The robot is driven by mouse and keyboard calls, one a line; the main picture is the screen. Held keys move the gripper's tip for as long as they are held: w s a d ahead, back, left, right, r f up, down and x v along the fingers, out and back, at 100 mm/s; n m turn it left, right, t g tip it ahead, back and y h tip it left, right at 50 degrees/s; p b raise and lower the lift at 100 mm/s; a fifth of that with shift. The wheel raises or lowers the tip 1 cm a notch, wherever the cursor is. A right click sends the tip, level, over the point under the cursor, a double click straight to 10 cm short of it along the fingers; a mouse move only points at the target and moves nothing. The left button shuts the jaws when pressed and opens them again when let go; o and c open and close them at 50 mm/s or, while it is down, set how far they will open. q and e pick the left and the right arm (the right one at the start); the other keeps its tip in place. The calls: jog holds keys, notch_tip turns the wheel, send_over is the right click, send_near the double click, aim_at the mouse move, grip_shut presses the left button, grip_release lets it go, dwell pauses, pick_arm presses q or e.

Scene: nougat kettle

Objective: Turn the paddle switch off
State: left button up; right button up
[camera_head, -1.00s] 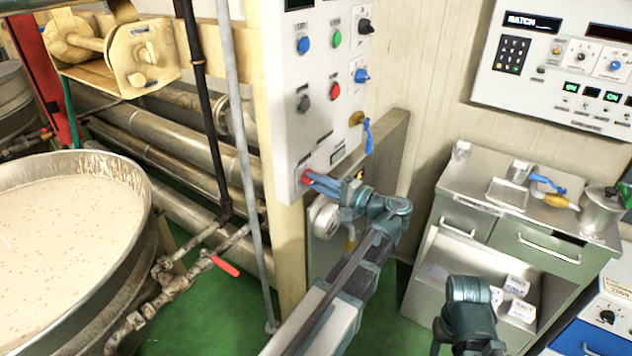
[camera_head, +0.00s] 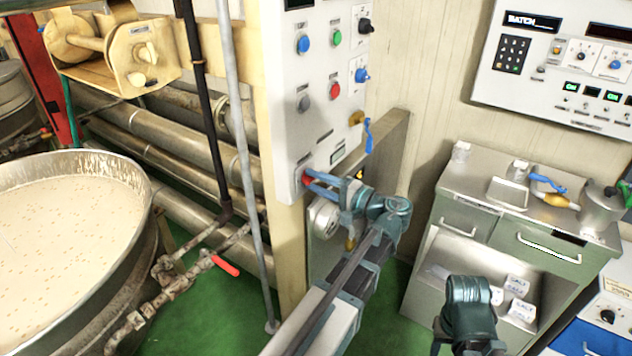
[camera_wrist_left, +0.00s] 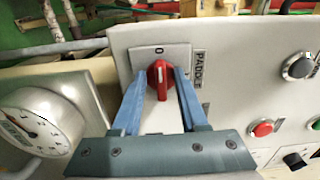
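The paddle switch is a red knob (camera_wrist_left: 161,79) on a pale plate marked 0 at its top, beside a PADDLE label, in the left wrist view. Its grip stands upright with a white line. In the head view the red knob (camera_head: 307,179) shows low on the white control panel (camera_head: 318,130). My left gripper (camera_head: 312,180) is at the knob, with its blue fingers open. In the left wrist view the fingers (camera_wrist_left: 159,85) lie on either side of the knob, with gaps visible. Only a link of my right arm shows; its gripper is out of view.
Other knobs and buttons, including a red button (camera_head: 335,91), sit above on the panel. A round gauge (camera_wrist_left: 39,125) is left of the switch in the wrist view. A large kettle (camera_head: 146,232) stands left and a steel cabinet (camera_head: 478,238) right.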

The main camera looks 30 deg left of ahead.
pick_arm(q)
jog(key=s+d, duration=0.1)
jog(key=d, duration=1.2)
jog(key=shift+d, duration=0.35)
jog(key=s+a+f+g+h, duration=0.1)
jog(key=s+f+h, duration=0.3)
jog(key=f, duration=0.5)
jog(key=s+a+f+h, duration=0.1)
jog(key=s+f+h, duration=0.1)
jog(key=f+h, duration=0.6)
jog(key=s+d+f+h, duration=0.3)
jog(key=d+f+h, duration=0.25)
jog(key=d, duration=0.25)
jog(key=s+d+r+m+p, duration=0.3)
jog(key=s+d+r+p, duration=0.3)
jog(key=d+r+p, duration=0.2)
jog(key=shift+d+r+y, duration=0.35)
jog(key=shift+d+r, duration=0.25)
jog(key=shift+d, duration=0.6)
